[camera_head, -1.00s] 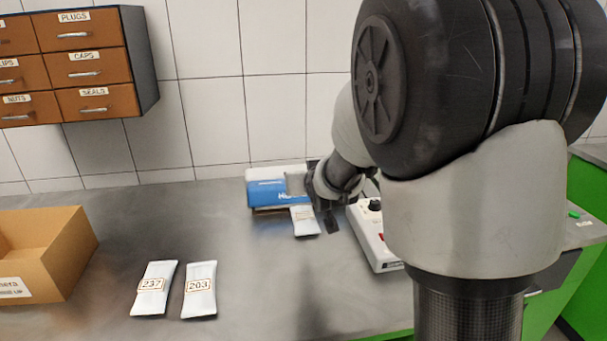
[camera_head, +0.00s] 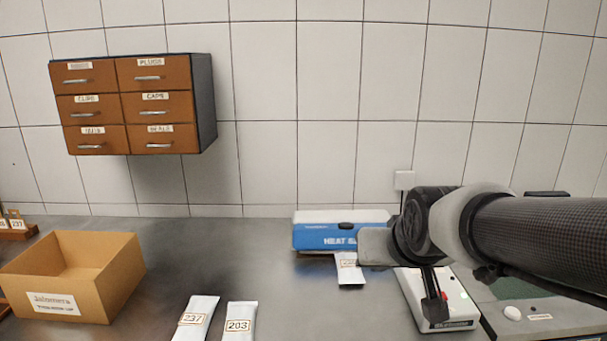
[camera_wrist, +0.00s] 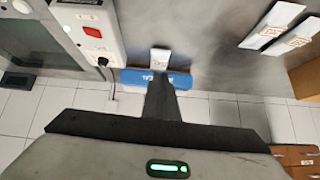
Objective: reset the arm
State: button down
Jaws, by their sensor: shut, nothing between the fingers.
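My arm reaches in from the right in the head view. My gripper (camera_head: 435,312) points down in front of a white control box (camera_head: 458,290); its dark fingers are together with nothing between them. In the wrist view my gripper (camera_wrist: 159,80) shows as a dark stem over the worktop, its fingers closed. My wrist partly hides the right end of the blue and white heat sealer (camera_head: 318,236). A white pouch (camera_head: 350,272) lies at the sealer's front edge, its label partly readable.
Pouches 237 (camera_head: 195,318) and 203 (camera_head: 240,320) lie at the front. An open cardboard box (camera_head: 105,293) stands left. A brown drawer cabinet (camera_head: 133,105) hangs on the tiled wall. The middle of the worktop (camera_head: 235,265) is bare.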

jog(key=s+g, duration=0.3)
jog(key=s, duration=1.3)
notch_tip(320, 180, up, 18)
jog(key=p, duration=1.9)
jog(key=shift+w+a, duration=0.15)
jog(key=shift+w, duration=0.1)
jog(key=shift+r, duration=0.1)
